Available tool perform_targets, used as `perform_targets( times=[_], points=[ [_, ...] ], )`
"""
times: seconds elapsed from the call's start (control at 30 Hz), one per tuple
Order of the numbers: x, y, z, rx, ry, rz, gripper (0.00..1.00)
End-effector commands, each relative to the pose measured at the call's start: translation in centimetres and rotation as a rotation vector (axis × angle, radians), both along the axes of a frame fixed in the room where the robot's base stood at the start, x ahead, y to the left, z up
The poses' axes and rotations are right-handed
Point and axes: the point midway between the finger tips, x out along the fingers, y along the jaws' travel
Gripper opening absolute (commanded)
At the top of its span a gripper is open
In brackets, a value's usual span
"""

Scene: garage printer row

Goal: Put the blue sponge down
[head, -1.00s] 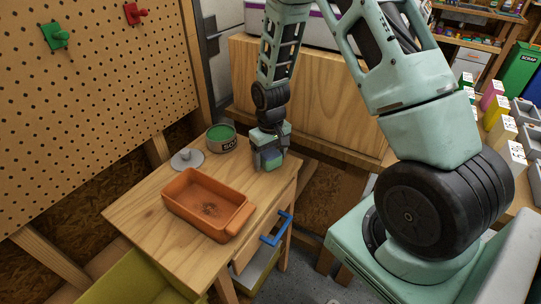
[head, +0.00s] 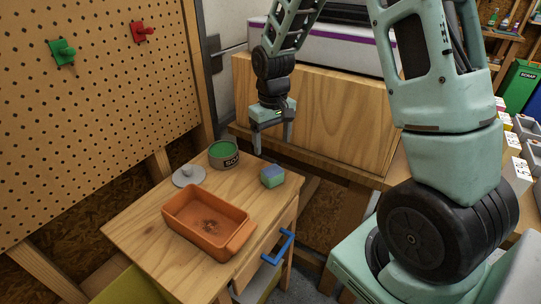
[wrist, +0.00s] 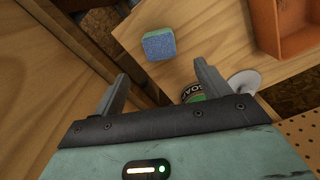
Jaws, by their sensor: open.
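The blue sponge (head: 271,175), blue with a green layer, rests on the small wooden table (head: 150,222) near its back right edge. In the wrist view the sponge (wrist: 158,44) lies on the wood, beyond my fingertips and apart from them. My gripper (head: 271,146) is open and empty, raised above the table behind the sponge. Its two fingers (wrist: 161,82) are spread wide in the wrist view.
An orange tray (head: 236,244) stands on the table, left of and nearer than the sponge. A green-topped tin (head: 226,161) and a grey lid with a knob (head: 186,180) are behind it. A blue handle (head: 281,250) sticks out from the drawer front. A pegboard (head: 95,130) stands at left.

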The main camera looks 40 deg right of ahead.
Motion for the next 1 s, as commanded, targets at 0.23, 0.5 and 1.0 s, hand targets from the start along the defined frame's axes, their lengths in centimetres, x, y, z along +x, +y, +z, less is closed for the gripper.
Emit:
perform_targets(
  times=[0.23, 0.5, 1.0],
  points=[
    [-4.4, 11.3, 4.0, 0.045, -0.017, 0.212, 0.76],
    [-19.2, 23.2, 7.6, 0.062, -0.019, 0.600, 0.76],
    [-24.2, 24.3, 7.9, 0.049, -0.018, 0.714, 0.76]
  ],
)
